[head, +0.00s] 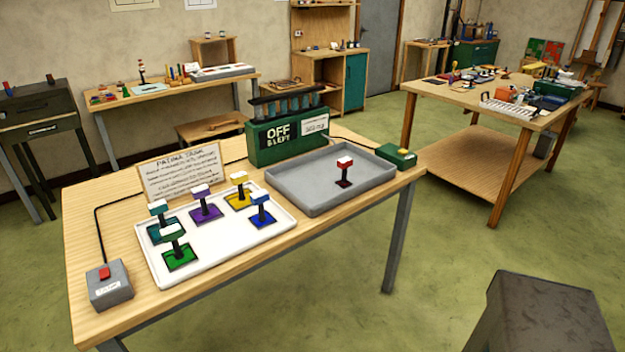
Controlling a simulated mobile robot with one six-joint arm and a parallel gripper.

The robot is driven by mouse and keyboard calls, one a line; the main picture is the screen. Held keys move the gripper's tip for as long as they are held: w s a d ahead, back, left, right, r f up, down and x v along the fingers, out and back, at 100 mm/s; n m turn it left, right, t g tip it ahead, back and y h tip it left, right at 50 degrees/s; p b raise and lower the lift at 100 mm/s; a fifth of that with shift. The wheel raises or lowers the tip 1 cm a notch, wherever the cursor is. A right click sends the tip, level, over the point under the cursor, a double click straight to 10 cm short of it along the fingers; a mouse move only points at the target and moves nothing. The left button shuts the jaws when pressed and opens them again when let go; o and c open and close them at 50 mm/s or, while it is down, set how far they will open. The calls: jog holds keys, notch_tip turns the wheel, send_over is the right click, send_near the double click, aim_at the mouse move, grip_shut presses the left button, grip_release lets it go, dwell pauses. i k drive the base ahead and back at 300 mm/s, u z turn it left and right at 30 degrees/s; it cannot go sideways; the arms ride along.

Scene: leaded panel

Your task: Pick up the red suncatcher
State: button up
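The red suncatcher (344,183) stands upright in the right half of the grey tray (290,187) on the near table. It has a small dark red flat base, a dark stem and a red block with a white top. No other piece is in that tray. My gripper is not in view.
A white tray (158,262) left of the grey one holds several similar suncatchers in teal, purple, yellow, blue and green. A green "OFF" unit (262,150) stands behind the grey tray. A green box (396,156) sits to its right, and a grey red-button box (109,287) at the front left.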

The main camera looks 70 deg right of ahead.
aim_at(344, 163)
jog(key=z, duration=0.4)
jog(key=k, duration=0.2)
jog(key=u, duration=2.25)
jog(key=k, duration=0.9)
jog(key=z, duration=1.25)
